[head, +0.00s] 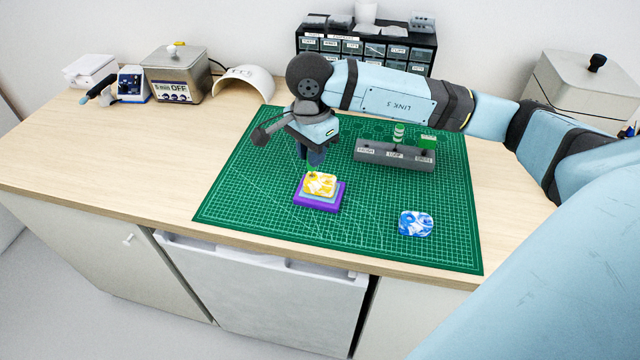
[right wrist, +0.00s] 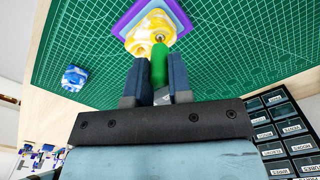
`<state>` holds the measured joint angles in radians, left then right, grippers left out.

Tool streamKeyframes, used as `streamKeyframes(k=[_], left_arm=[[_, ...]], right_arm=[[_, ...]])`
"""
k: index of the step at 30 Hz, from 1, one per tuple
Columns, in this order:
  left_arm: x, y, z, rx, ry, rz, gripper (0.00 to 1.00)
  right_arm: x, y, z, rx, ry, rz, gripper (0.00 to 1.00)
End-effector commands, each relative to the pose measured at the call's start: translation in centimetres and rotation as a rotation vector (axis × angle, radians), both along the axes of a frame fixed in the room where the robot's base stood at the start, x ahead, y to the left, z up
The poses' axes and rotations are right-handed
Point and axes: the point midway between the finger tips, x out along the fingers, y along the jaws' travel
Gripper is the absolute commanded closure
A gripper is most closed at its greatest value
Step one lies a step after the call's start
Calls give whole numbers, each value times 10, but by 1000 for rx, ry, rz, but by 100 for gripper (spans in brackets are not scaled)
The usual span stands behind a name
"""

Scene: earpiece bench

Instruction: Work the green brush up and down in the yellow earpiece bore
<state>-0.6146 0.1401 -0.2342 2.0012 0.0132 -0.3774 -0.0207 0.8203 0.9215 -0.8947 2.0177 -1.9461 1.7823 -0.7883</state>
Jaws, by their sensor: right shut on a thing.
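The yellow and white marbled earpiece (head: 320,184) sits on a purple block with a pale top (head: 317,205) on the green mat. In the right wrist view the earpiece (right wrist: 150,32) shows a dark bore opening. My right gripper (head: 313,163) is above the earpiece, shut on the green brush (right wrist: 159,65). The brush points down at the earpiece beside the bore opening in the wrist view; its tip is too small to tell whether it is inside. My left gripper is not in view.
A blue and white earpiece (head: 416,223) lies on the mat (head: 260,215) at the front right. A grey tool rack (head: 395,155) with green-handled tools stands behind. Labelled drawers (head: 375,47), a steel heated tank (head: 175,75) and a grey box (head: 590,85) line the back.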

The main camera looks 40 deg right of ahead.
Motion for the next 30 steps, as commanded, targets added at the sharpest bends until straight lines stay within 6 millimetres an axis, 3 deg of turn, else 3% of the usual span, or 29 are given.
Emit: streamKeyframes(k=[1, 30], left_arm=[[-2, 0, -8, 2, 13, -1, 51], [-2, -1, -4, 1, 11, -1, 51]], right_arm=[[0, 0, -1, 0, 0, 0, 100], [0, 0, 11, 0, 0, 0, 100]])
